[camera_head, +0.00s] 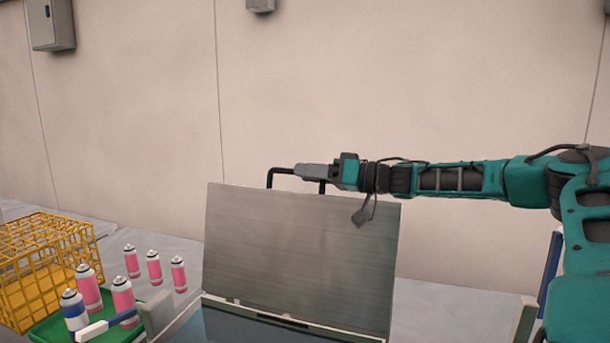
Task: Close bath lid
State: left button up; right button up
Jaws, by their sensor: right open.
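The bath lid (300,255) is a grey metal plate standing raised and nearly upright behind the bath opening (235,325). My left gripper is not in view.
A yellow wire basket (45,265) stands at the left. Beside it, a green tray (50,330) holds pink and white cans, with several more cans (153,267) on the grey table behind. A plain wall (400,90) stands behind the lid.

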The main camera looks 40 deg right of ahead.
jog(key=shift+w+a, duration=0.35)
jog(key=shift+w, duration=0.2)
grip_shut()
dwell(0.5)
